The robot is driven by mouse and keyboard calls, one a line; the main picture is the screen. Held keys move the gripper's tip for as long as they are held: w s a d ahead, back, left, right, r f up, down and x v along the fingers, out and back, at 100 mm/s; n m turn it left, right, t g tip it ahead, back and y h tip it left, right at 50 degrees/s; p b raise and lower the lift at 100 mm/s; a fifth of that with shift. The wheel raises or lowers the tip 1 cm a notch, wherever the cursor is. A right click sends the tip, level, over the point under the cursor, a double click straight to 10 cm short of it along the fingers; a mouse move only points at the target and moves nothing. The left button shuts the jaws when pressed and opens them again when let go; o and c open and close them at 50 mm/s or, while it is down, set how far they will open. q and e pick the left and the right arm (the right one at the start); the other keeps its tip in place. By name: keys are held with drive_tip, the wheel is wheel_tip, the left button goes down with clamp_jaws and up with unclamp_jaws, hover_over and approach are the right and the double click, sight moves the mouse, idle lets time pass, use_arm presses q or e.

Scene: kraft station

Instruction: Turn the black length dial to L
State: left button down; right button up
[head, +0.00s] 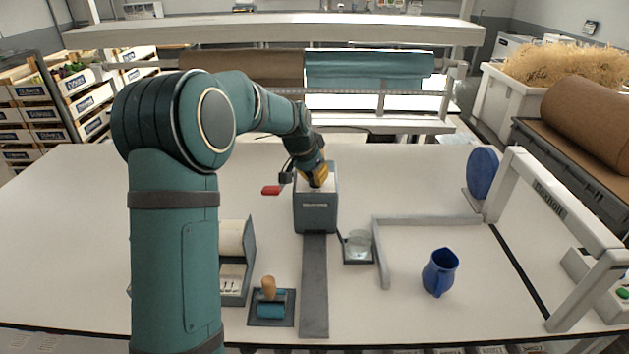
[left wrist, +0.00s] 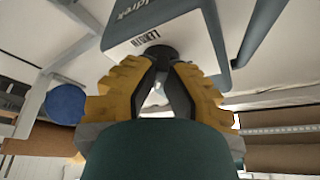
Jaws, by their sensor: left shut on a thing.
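A grey box-shaped machine (head: 316,212) stands in the middle of the white table, with a dark grey strip running from it toward the front edge. My left gripper (head: 316,178) is at the top of this machine, coming down from behind. In the left wrist view the yellow-padded fingers of my left gripper (left wrist: 163,82) are closed around the black dial (left wrist: 159,52) on the machine's top. A label reading LENGTH (left wrist: 147,38) shows beside the dial. The dial's pointer and any L mark are hidden or too small to read. My right gripper is not in view.
A red lever (head: 271,190) sticks out left of the machine. A glass on a dark tray (head: 358,262), a grey bent rail (head: 380,250) and a blue jug (head: 440,272) stand to the right. The table's far left is clear.

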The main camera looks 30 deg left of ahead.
use_arm(q)
drive_tip(key=shift+f+m, duration=0.2)
drive_tip(key=shift+m, duration=0.3)
drive_tip(key=shift+h, duration=0.3)
drive_tip(key=c, duration=1)
unclamp_jaws()
drive_tip(key=shift+r, duration=0.1)
drive_tip(key=shift+s+a+r, duration=0.1)
drive_tip(key=shift+r, duration=0.4)
drive_tip(key=v, duration=1.1)
